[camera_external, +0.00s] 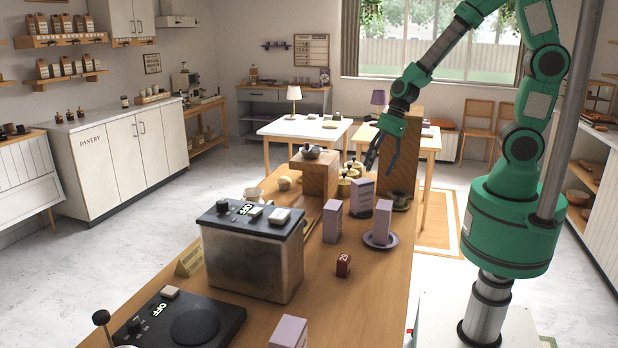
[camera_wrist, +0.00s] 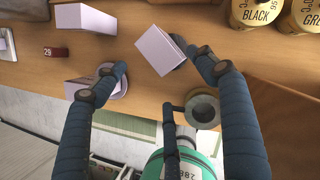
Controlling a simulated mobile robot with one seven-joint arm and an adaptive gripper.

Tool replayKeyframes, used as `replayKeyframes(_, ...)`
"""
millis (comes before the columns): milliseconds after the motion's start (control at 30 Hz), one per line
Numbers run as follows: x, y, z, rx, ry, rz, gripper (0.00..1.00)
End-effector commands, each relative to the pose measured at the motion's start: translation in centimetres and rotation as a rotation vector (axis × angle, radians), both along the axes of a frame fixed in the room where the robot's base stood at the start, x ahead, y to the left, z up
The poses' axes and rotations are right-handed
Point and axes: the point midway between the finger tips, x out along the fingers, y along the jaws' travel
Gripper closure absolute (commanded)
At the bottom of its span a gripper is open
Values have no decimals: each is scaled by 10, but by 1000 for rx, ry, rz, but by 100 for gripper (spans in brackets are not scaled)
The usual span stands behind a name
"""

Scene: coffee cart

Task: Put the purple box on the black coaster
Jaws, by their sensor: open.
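Several light purple boxes stand on the wooden counter. One purple box (camera_external: 361,194) stands upright at the black coaster (camera_external: 355,214), whose dark edge shows around its foot; I cannot tell whether it is fully on it. In the wrist view this box (camera_wrist: 158,48) lies between my fingertips, with the coaster (camera_wrist: 182,66) partly hidden behind it. Another box (camera_external: 381,220) stands on a purple saucer (camera_external: 379,243), and a third (camera_external: 332,220) stands to its left. My gripper (camera_external: 379,168) is open and empty, above and apart from the box at the coaster.
A dark cup (camera_external: 401,197) stands right of the boxes, and gold canisters (camera_external: 346,186) stand behind. A red number cube (camera_external: 343,265) lies in front. A metal appliance (camera_external: 253,258) is at left. Another purple box (camera_external: 288,332) is at the near edge. A tall wooden block (camera_external: 399,150) stands close behind my gripper.

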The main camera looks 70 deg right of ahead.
Motion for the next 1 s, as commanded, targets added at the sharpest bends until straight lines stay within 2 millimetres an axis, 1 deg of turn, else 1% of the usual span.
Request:
replayKeyframes(100,-1,-1,3,0,1,1,29)
replayKeyframes(733,-1,-1,5,-3,-4,10,29)
replayKeyframes(867,-3,0,16,-21,-30,71,29)
replayKeyframes(967,-8,1,32,-53,-67,173,29)
replayKeyframes(1000,-11,2,40,-70,-88,229,29)
